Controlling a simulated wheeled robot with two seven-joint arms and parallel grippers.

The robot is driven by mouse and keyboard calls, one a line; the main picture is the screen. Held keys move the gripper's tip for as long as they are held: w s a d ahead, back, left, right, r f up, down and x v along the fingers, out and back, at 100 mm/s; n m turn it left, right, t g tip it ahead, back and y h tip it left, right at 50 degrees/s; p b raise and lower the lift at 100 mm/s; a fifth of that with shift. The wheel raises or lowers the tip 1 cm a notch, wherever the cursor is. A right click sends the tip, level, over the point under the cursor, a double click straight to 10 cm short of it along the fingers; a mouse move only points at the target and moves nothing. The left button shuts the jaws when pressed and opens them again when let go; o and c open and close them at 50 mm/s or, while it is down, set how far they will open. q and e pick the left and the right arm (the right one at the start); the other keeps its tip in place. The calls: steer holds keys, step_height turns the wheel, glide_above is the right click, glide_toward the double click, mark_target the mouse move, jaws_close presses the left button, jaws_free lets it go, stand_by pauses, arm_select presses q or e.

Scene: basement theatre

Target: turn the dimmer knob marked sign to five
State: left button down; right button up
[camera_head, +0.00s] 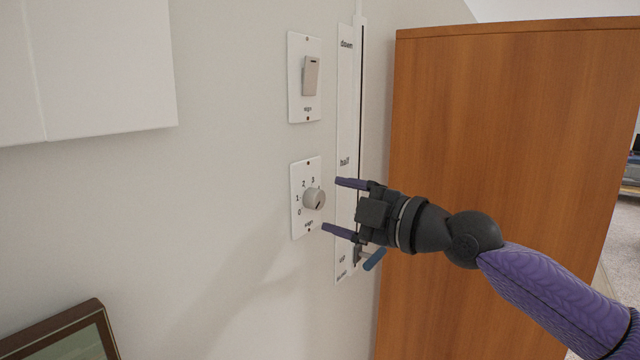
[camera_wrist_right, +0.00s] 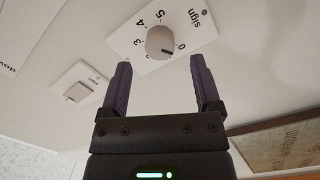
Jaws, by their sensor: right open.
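The dimmer knob (camera_head: 314,198) is a round grey knob on a white wall plate (camera_head: 297,222) marked "sign" below, with numbers around it. My right gripper (camera_head: 334,205) is open, its purple fingers pointing at the plate, one above and one below the knob's height, and apart from the knob. In the right wrist view the knob (camera_wrist_right: 160,42) sits beyond and between the open fingertips (camera_wrist_right: 158,75). A dark mark on its face lies on the side near the 0; I cannot tell its exact setting. My left gripper is out of view.
A rocker switch plate (camera_head: 305,77), also marked "sign", is above. Right of the dial is a vertical slider strip (camera_head: 345,110) marked down, half and up, with a blue handle (camera_head: 375,259) low, close to my gripper. A wooden cabinet (camera_head: 490,130) stands right; a picture frame (camera_head: 62,328) lower left.

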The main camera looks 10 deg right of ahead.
mark_target(320, 201)
steer(key=x, duration=0.2)
steer(key=shift+w+a+r+p, duration=0.15)
steer(key=shift+w+a+p, duration=0.1)
steer(key=shift+a+p, duration=0.1)
steer(key=shift+w+a, duration=0.15)
steer(key=shift+w, duration=0.15)
jaws_close()
